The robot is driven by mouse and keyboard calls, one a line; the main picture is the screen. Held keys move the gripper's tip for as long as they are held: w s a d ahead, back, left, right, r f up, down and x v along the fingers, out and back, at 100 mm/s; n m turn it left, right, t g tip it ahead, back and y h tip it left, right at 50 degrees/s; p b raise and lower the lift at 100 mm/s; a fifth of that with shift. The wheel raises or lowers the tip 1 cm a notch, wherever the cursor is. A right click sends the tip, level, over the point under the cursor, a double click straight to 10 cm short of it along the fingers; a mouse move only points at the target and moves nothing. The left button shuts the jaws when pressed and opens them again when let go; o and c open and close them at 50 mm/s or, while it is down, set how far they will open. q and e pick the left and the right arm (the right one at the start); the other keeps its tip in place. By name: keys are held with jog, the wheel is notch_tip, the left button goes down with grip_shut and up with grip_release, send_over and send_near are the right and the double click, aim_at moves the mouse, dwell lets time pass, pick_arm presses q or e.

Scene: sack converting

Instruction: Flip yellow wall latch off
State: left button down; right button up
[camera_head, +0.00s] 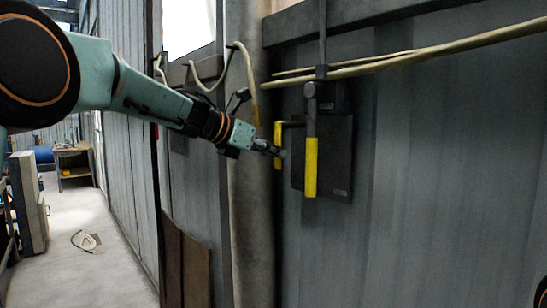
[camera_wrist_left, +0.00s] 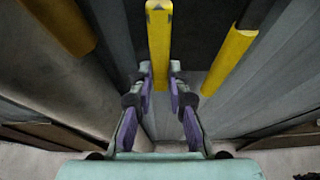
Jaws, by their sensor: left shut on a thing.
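A dark wall box (camera_head: 342,150) has a short yellow latch handle (camera_head: 278,134) at its left side, on a dark crank arm. The handle hangs about upright. My left gripper (camera_head: 280,152) reaches in from the left and is at this handle. In the left wrist view the gripper's two purple-grey fingers (camera_wrist_left: 160,72) are on either side of the upright yellow bar (camera_wrist_left: 158,38), closed on it. A second, longer yellow handle (camera_head: 310,167) hangs from a dark rod in front of the box, to the right of my gripper. My right gripper is not in view.
A thick grey column (camera_head: 250,200) stands just left of the handle. Pale cables (camera_head: 430,53) run along the wall above the box. Brown boards (camera_head: 187,265) lean at the wall's foot. The floor (camera_head: 110,270) at lower left is mostly open, with a workbench (camera_head: 72,165) farther back.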

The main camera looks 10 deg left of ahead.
pick_arm(q)
jog(key=shift+w+a+r, duration=0.1)
jog(key=shift+r, duration=0.35)
jog(key=c, duration=1.6)
grip_release()
jog(key=shift+c, duration=0.2)
jog(key=o, duration=0.4)
jog(key=shift+f, duration=0.3)
jog(key=shift+c, duration=0.2)
jog(key=v, duration=1.2)
jog(key=shift+f, duration=0.1)
